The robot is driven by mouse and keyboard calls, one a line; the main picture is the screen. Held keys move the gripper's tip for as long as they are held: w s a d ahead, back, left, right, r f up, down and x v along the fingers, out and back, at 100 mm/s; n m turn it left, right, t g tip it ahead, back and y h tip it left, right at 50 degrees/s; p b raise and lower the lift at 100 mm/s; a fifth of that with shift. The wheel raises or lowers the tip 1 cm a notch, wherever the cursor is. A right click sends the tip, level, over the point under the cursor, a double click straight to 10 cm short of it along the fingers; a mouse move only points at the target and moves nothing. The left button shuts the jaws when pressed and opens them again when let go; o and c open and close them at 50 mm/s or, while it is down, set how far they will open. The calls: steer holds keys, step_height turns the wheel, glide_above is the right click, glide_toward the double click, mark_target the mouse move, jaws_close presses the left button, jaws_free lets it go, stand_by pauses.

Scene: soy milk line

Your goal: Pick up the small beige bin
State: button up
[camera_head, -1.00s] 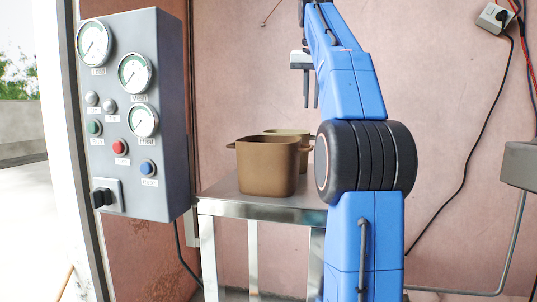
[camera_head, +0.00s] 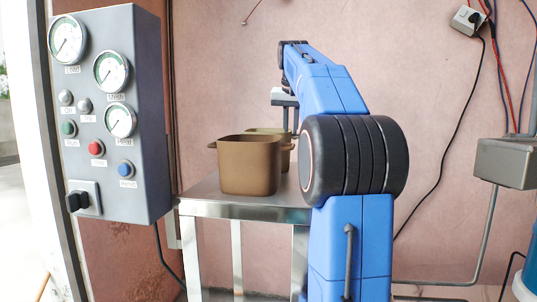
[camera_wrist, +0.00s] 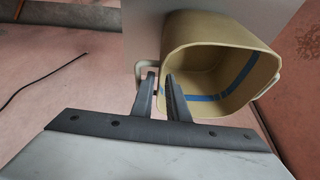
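The small beige bin (camera_head: 286,157) stands on the metal table behind a larger-looking brown bin (camera_head: 248,166), which hides most of it in the head view. In the wrist view the beige bin (camera_wrist: 205,55) is close, its open mouth facing me. It looks empty, with a blue stripe inside and a handle on each side. My gripper (camera_wrist: 161,78) is over its left rim near one handle, one finger on each side of the wall, with a gap between the fingers. Contact cannot be told. In the head view the fingers (camera_head: 290,120) point down at the beige bin.
The metal table (camera_head: 205,199) has bare surface left of the brown bin. A grey gauge panel (camera_head: 140,120) stands at the left, near the table. A pink wall (camera_head: 225,70) is behind. A grey box (camera_head: 505,163) and cables are at the right.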

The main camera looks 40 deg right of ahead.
steer(key=shift+x, duration=2.65)
steer(key=shift+c, duration=0.3)
steer(key=shift+a, duration=0.1)
jaws_close()
steer(key=shift+r, duration=0.15)
step_height(320, 180, up, 10)
steer(key=shift+f, duration=0.1)
